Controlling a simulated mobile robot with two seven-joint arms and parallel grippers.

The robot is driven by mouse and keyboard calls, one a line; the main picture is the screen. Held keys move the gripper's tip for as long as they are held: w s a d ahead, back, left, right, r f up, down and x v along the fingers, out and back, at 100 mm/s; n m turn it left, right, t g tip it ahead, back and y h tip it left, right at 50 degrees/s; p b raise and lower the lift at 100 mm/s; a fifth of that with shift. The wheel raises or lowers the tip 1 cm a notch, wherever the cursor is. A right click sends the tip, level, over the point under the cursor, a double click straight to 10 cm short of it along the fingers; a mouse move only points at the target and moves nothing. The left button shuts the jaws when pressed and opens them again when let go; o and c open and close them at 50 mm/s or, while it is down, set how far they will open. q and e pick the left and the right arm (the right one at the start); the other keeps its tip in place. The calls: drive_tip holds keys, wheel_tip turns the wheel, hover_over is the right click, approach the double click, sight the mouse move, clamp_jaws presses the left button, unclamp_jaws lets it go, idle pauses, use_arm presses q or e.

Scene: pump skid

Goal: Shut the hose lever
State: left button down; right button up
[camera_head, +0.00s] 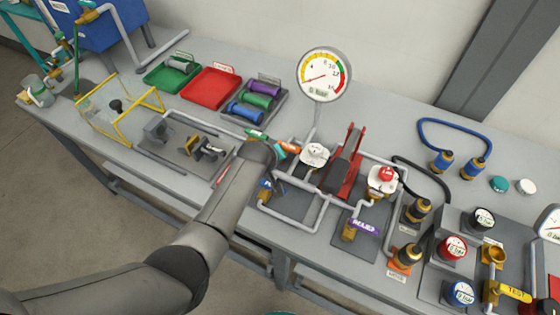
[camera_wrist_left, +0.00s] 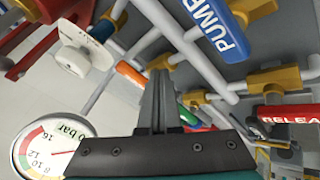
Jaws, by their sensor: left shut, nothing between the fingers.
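I cannot read the word hose on any lever. An orange lever (camera_head: 289,148) and a green lever (camera_head: 257,134) lie at the far side of the pipework, close to my left gripper. In the left wrist view, my left gripper (camera_wrist_left: 158,76) is shut and empty, with the orange lever (camera_wrist_left: 131,73) left of its fingers and the green lever (camera_wrist_left: 194,117) to their right. I cannot tell whether the fingers touch either lever. In the head view, my arm hides the fingertips. My right gripper is in neither view.
A blue PUMP lever (camera_wrist_left: 220,38), a red RELEASE lever (camera_wrist_left: 290,114) and a white handwheel (camera_wrist_left: 83,52) surround the fingers. The gauge (camera_head: 324,74) stands behind. A purple lever (camera_head: 364,228) and a yellow TEST lever (camera_head: 514,292) lie to the right. Trays (camera_head: 210,88) sit at the back.

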use_arm(q)
drive_tip(key=s+d+r+p, duration=0.1)
drive_tip(key=s+r+p, duration=0.1)
drive_tip(key=s+r, duration=0.5)
drive_tip(key=shift+r+p, duration=0.35)
drive_tip(key=shift+r, duration=0.25)
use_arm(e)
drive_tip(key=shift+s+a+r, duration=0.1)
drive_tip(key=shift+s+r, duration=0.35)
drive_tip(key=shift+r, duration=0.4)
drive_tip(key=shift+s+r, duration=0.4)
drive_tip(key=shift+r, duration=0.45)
